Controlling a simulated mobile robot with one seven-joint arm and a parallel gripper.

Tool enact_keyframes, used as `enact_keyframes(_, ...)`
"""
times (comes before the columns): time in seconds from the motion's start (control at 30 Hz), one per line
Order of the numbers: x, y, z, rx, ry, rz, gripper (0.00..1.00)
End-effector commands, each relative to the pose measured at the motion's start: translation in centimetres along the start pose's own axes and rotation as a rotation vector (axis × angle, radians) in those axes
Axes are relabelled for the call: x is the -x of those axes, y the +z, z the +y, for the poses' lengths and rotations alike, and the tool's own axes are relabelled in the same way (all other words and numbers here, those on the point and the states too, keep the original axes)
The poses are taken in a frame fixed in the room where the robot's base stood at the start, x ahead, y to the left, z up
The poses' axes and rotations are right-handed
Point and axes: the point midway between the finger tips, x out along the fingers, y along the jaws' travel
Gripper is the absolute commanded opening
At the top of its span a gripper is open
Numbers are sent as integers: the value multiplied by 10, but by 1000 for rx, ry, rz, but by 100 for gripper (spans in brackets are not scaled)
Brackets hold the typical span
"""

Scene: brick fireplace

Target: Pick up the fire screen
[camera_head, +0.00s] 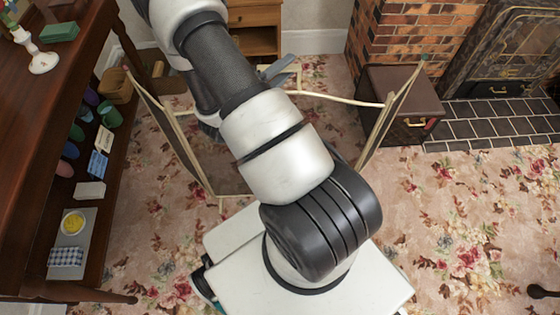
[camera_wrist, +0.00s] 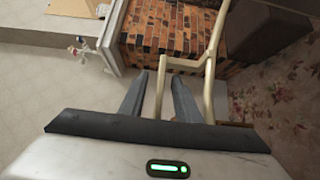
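The fire screen (camera_head: 385,122) stands on the carpet in the head view, a folding screen with cream frame rails and dark panels angled out at left and right. My arm hides much of its middle. My gripper (camera_head: 277,68) is at the far side of the screen's top rail, partly hidden by my arm. In the wrist view, the two grey fingers of my gripper (camera_wrist: 158,76) are apart. A cream rail of the fire screen (camera_wrist: 209,65) runs between them, with a gap visible beside it. I cannot tell whether a finger touches it.
A brown chest (camera_head: 400,90) stands close to the screen's right panel, before the brick fireplace (camera_head: 410,35). A dark wooden shelf unit (camera_head: 40,120) with several small items lines the left. A wooden cabinet (camera_head: 252,17) stands behind. Open carpet lies at the right front.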

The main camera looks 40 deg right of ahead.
Motion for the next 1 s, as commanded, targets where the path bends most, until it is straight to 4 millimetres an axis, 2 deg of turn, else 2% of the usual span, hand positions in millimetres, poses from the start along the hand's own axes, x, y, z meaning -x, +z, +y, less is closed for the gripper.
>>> enact_keyframes(0.2, 0, 0, 0, 0, 0, 0, 28)
enact_keyframes(0.37, 0, 0, 0, 0, 0, 0, 1)
enact_keyframes(0.4, 0, 0, 0, 0, 0, 0, 0)
enact_keyframes(1.0, 0, 0, 1, -1, 1, -1, 0)
